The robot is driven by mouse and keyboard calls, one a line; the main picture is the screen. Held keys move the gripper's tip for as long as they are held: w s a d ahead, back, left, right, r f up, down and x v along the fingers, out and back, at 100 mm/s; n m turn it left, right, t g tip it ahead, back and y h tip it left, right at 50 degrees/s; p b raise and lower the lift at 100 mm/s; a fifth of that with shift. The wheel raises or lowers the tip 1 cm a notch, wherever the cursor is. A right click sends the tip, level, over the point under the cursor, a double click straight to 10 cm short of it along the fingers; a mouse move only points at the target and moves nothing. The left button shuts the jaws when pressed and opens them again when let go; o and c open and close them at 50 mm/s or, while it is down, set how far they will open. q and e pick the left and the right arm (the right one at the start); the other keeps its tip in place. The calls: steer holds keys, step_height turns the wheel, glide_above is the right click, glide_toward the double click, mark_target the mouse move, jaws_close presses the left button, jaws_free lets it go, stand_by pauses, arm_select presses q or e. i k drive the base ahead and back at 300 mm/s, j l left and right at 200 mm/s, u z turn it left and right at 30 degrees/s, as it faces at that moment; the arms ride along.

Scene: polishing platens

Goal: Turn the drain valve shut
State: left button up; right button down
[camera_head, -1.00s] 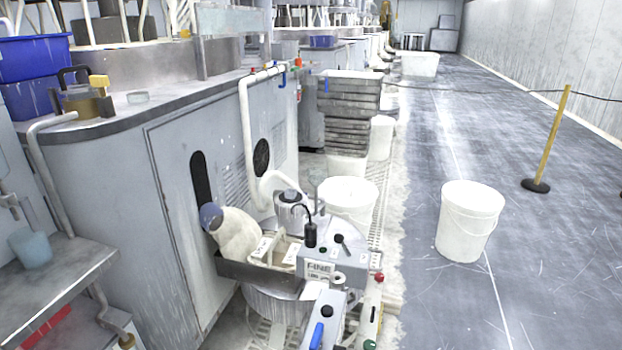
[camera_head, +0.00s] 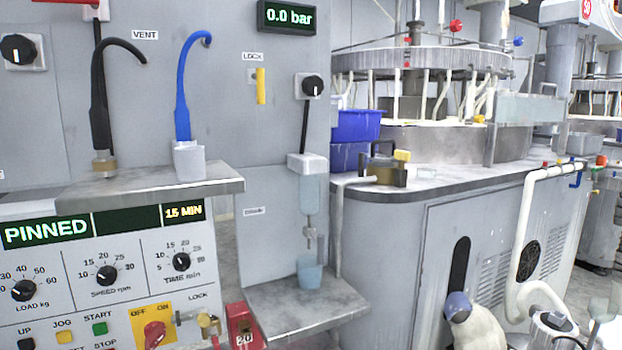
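No part in view is clearly marked as a drain valve. A small tap-like fitting (camera_head: 308,236) hangs under a clear, pale-blue cylinder (camera_head: 311,195) on the grey panel, above a blue cup (camera_head: 309,272) on a metal shelf. A small label beside it is too blurred to read. A brass fitting (camera_head: 207,321) sits low by the control panel, and a yellow lever (camera_head: 261,86) hangs under a LOCK label; I cannot tell whether either is the drain valve.
A control panel (camera_head: 75,268) reading PINNED stands at lower left, below a metal ledge (camera_head: 150,188) bearing black and blue hoses. The cup's metal shelf (camera_head: 338,308) juts out. A polishing machine (camera_head: 395,250) with blue bins (camera_head: 357,126) stands at right.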

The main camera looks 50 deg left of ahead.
mark_target(320, 238)
steer(key=u, duration=1)
steer(key=k, duration=0.4)
steer(key=k+l+z, duration=0.25)
steer(key=z, duration=0.15)
steer(key=k+l+z, duration=0.25)
steer(key=l+z, duration=0.15)
